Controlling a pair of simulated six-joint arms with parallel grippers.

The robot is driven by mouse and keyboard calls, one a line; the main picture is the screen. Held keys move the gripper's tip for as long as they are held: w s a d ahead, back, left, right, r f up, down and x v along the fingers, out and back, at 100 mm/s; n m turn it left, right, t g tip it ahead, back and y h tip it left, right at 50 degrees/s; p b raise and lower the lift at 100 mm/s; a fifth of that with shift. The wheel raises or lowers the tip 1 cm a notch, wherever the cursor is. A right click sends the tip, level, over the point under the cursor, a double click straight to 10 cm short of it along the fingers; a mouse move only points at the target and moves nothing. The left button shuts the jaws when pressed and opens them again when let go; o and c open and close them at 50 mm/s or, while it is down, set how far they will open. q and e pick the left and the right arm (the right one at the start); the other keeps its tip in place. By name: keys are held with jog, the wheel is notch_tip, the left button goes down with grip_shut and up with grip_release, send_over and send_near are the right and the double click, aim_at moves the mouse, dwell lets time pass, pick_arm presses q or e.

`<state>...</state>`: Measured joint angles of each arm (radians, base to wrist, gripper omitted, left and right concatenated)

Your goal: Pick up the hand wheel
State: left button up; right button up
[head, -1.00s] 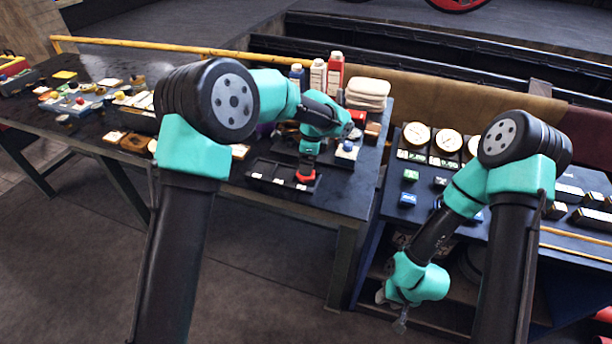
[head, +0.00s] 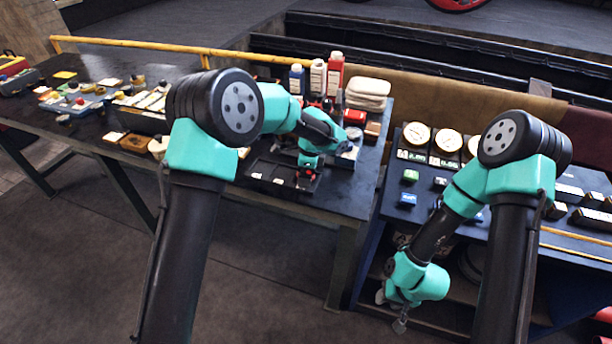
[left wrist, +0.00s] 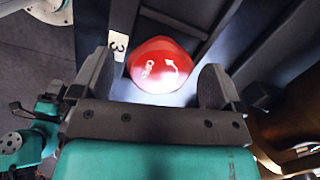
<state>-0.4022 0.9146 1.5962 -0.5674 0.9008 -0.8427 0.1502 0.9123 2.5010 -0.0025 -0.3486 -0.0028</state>
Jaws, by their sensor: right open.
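The hand wheel is a red, rounded knob with a white arrow and lettering, seen from above in the left wrist view (left wrist: 160,65). It sits in a dark tray (head: 262,178) near the front edge of the left bench. My left gripper (left wrist: 157,82) is open, with one finger on each side of the wheel; contact cannot be told. In the head view my left gripper (head: 306,181) is over the tray and mostly hides the wheel. My right gripper (head: 400,326) is open and empty, low in front of the right bench.
Bottles (head: 317,77) and folded cloths (head: 368,92) stand behind the left arm. Gauges (head: 416,135) and small blocks cover the right bench. The tray has a white label with "3" (left wrist: 118,44) beside the wheel. The floor in front is clear.

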pick_arm(q)
jog(key=c, duration=1.2)
jog(key=shift+o, duration=0.2)
jog(key=shift+r, duration=0.1)
jog(key=shift+r, duration=0.4)
notch_tip(320, 180, up, 3)
jog(key=shift+f, duration=0.2)
jog(key=s+r, duration=0.1)
jog(key=s, duration=1.5)
jog(key=shift+d+r, duration=0.25)
jog(key=shift+d, duration=0.15)
